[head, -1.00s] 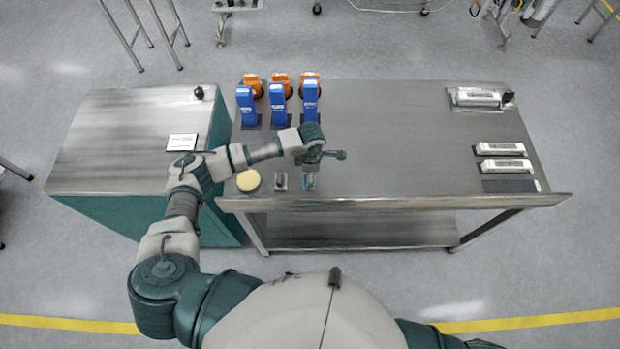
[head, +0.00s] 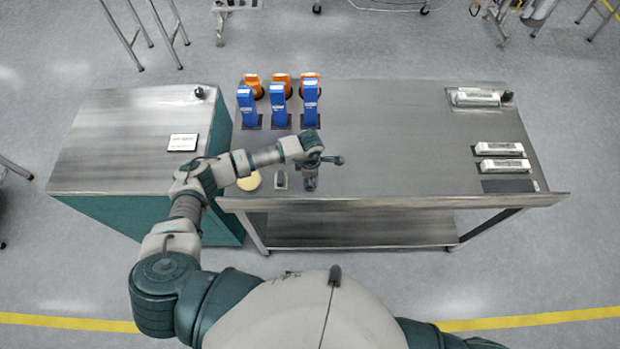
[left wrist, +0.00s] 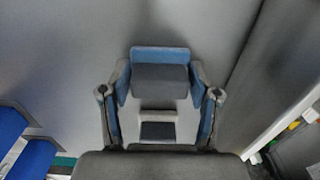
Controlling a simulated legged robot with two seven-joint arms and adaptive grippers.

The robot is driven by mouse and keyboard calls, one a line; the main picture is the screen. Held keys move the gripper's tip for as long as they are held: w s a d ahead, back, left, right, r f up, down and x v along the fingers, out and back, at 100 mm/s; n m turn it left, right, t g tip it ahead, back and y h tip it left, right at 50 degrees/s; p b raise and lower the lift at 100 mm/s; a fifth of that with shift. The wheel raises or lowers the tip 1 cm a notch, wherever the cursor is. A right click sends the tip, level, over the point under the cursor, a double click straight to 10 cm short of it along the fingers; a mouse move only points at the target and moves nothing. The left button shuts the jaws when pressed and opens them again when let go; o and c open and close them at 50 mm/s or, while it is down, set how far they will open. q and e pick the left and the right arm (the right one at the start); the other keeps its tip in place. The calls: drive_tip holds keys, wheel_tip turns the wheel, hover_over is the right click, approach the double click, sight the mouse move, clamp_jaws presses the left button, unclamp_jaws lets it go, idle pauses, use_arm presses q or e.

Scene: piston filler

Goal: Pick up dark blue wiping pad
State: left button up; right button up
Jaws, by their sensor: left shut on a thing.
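The dark blue wiping pad (left wrist: 160,78) is between the fingers of my left gripper (left wrist: 161,84) in the left wrist view. It shows a blue edge and a darker block. The fingers are shut on it from both sides. In the head view my left gripper (head: 310,184) is low at the near edge of the steel table, and it mostly hides the pad. I cannot tell whether the pad still touches the table. My right gripper is not in view.
A small grey-and-white pad (head: 281,180) and a round yellow pad (head: 250,181) lie just left of the gripper. Blue bottles (head: 279,106) and orange items (head: 253,82) stand behind. White packs (head: 500,148) lie at the right. The table's middle (head: 405,145) is clear.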

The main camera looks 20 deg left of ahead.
use_arm(q)
drive_tip(key=shift+r, duration=0.5)
drive_tip(key=shift+w+d+r+b, duration=0.2)
drive_tip(key=shift+r+b, duration=0.2)
drive_tip(key=shift+r, duration=0.25)
drive_tip(key=shift+w+d+r+b, duration=0.2)
drive_tip(key=shift+r+b, duration=0.2)
drive_tip(key=shift+r, duration=0.2)
drive_tip(key=w+d+b, duration=0.1)
drive_tip(key=w+d, duration=0.2)
drive_tip(key=w+d+r+b, duration=0.1)
drive_tip(key=w+d+b, duration=0.1)
drive_tip(key=w+d, duration=0.1)
drive_tip(key=w+d+b, duration=0.2)
drive_tip(key=w+d, duration=0.2)
drive_tip(key=shift+d+r, duration=0.15)
drive_tip(key=shift+w+d, duration=0.15)
drive_tip(key=shift+w, duration=0.1)
drive_tip(key=shift+r, duration=0.1)
